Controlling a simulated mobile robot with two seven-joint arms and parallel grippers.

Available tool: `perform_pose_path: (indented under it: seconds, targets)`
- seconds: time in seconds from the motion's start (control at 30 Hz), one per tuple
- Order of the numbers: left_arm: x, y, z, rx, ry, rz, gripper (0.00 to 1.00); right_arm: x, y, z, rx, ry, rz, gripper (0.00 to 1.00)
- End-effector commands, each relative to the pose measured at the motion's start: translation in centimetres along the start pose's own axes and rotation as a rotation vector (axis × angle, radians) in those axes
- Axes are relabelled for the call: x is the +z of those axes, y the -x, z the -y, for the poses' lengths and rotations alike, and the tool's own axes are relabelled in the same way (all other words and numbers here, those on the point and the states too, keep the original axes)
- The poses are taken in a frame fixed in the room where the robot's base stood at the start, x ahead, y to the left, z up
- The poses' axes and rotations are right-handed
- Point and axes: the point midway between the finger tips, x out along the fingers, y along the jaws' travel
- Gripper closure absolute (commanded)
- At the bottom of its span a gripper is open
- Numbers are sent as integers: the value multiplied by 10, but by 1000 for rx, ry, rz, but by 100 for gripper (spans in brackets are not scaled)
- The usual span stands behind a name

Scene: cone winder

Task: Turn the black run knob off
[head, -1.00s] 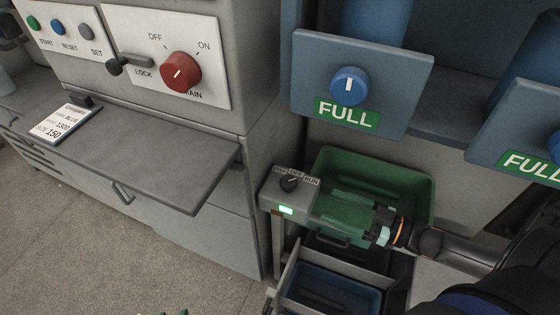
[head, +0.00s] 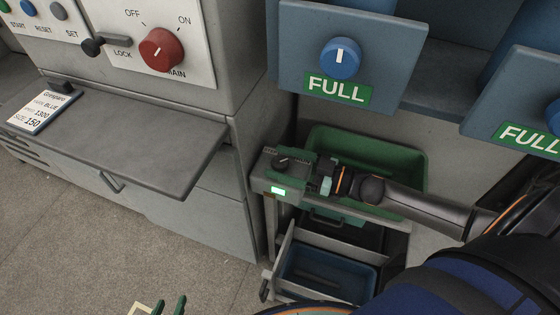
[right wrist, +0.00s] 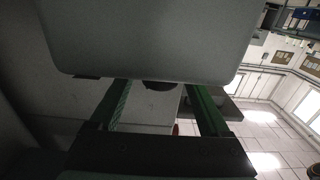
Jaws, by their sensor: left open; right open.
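The black run knob (head: 282,161) sits on top of a small grey control box (head: 262,175) beside the green bin. Its label strip is partly covered by my gripper, and I cannot tell which mark the knob points to. My right gripper (head: 299,174) is open and reaches over the box from the right, its green fingers just right of the knob. In the right wrist view a dark rounded part (right wrist: 160,85), apparently the knob, shows between the two open fingers (right wrist: 163,98) at the grey box's edge. My left gripper (head: 160,307) is open at the bottom edge, empty.
A lit green indicator (head: 278,190) is on the box front. A green bin (head: 405,160) lies behind my right arm, a blue bin (head: 325,272) below. A grey shelf (head: 150,150) juts out left. A panel with a blue knob (head: 340,58) hangs above.

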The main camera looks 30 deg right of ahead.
Motion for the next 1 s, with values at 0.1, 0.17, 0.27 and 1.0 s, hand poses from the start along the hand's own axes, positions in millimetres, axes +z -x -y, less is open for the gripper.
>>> perform_pose_path:
  seconds: [0.1,0.17,0.27,1.0]
  targets:
    - [0,0,1,-2,-1,-2,50,0,-6,0,0,1,-1,20]
    - [-1,0,1,-2,-2,-2,50,0,-7,0,0,0,0,20]
    - [-1,0,1,-2,-2,-3,50,0,-7,0,0,0,1,20]
    - [-3,0,2,-2,-2,-6,50,0,-7,0,0,0,1,87]
